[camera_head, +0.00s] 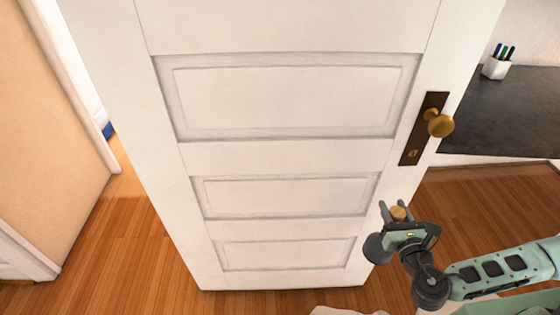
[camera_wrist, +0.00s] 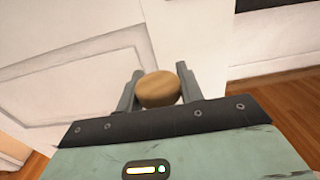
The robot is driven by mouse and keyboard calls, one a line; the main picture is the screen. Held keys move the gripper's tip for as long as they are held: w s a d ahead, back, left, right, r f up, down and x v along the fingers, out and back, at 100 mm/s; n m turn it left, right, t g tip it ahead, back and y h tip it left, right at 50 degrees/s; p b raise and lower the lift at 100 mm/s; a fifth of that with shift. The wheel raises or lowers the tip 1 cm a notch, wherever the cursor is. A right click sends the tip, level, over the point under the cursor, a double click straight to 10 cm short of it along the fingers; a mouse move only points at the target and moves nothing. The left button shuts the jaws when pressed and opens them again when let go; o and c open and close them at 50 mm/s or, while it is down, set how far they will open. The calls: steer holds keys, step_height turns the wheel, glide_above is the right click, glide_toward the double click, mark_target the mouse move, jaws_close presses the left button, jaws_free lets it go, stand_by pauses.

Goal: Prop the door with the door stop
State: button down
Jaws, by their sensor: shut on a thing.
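The white panelled door (camera_head: 270,155) stands in front of me, with a brass knob on a dark plate near its right edge. My gripper (camera_head: 396,210) is in front of the lower right part of the door, above the floor. It is shut on the door stop (camera_head: 398,213), a small light-brown wooden piece. In the wrist view the door stop (camera_wrist: 158,89) sits between the two fingers, with its rounded top showing and its lower part hidden by my gripper. The door (camera_wrist: 75,70) fills the left and middle of that view behind it.
The wooden floor (camera_head: 115,245) is clear left of the door and continues on its right. A dark desk (camera_head: 505,115) with a white pen cup (camera_head: 496,68) stands at the upper right. A beige wall (camera_head: 50,130) and an opening are on the left.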

step_height(320, 180, down, 45)
steer(key=b, duration=4.4)
steer(key=shift+d+f, duration=0.15)
steer(key=shift+d, duration=0.05)
